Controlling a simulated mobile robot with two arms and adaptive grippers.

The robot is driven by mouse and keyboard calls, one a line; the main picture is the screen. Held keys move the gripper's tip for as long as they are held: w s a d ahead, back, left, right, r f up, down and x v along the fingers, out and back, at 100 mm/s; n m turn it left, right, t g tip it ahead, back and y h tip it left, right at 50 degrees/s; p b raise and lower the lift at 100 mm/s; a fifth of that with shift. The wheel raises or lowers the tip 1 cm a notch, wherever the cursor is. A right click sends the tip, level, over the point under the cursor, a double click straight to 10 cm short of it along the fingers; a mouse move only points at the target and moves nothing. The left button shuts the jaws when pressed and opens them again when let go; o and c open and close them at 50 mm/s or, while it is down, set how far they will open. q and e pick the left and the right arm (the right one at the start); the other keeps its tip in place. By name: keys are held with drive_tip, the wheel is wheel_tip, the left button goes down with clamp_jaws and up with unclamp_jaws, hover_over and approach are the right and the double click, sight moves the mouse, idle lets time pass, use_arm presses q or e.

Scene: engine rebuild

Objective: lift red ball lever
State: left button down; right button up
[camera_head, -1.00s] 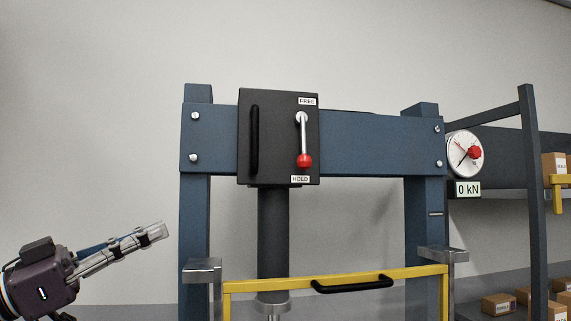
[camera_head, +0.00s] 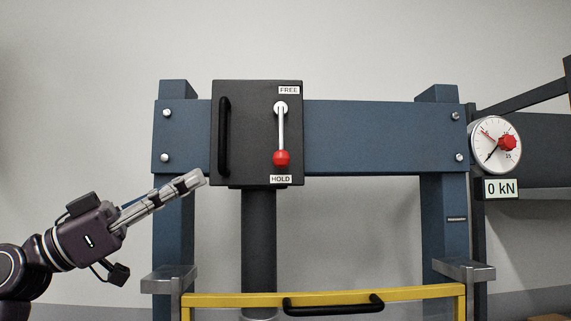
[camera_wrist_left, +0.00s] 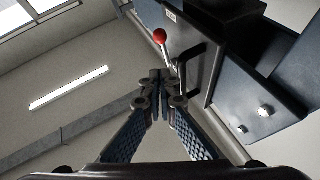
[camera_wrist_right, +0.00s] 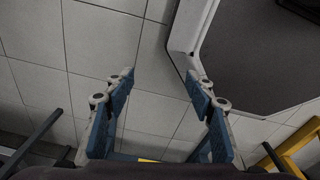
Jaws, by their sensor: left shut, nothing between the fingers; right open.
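The red ball lever (camera_head: 281,157) hangs straight down on the dark box (camera_head: 250,112), its silver rod pivoting near the FREE label and its ball just above the HOLD label. In the left wrist view the red ball (camera_wrist_left: 160,35) shows beyond the fingertips, near the box. My left gripper (camera_head: 195,180) is shut and empty, to the left of the box and a little below the ball's height. Its fingertips (camera_wrist_left: 160,76) meet in the left wrist view, apart from the lever. My right gripper (camera_wrist_right: 160,88) is open and empty; it is outside the head view.
A black vertical handle (camera_head: 223,135) stands on the box between my left gripper and the lever. The blue press frame (camera_head: 360,137) carries the box. A yellow guard (camera_head: 410,293) crosses below. A gauge (camera_head: 495,145) and 0 kN display (camera_head: 501,188) are at right.

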sight(280, 149)
use_arm(q)
drive_tip(key=p+x, duration=0.2)
drive_tip(key=x, duration=0.1)
drive_tip(key=p+x, duration=0.3)
drive_tip(key=x, duration=0.1)
drive_tip(key=f+p+x, duration=0.1)
drive_tip(key=p+x, duration=0.1)
drive_tip(key=x, duration=0.2)
drive_tip(key=shift+w+d, duration=0.25)
drive_tip(key=shift+d, duration=0.1)
drive_tip(key=shift+w+d+f+p, duration=0.2)
drive_tip(key=shift+d+p, duration=0.1)
drive_tip(key=shift+p, duration=0.05)
use_arm(e)
wheel_tip(280, 149, up, 8)
drive_tip(key=a, duration=0.2)
drive_tip(key=shift+s+a, duration=0.2)
drive_tip(key=shift+a, duration=0.05)
use_arm(q)
drive_tip(key=shift+f, duration=0.1)
use_arm(e)
drive_tip(key=shift+f, duration=0.15)
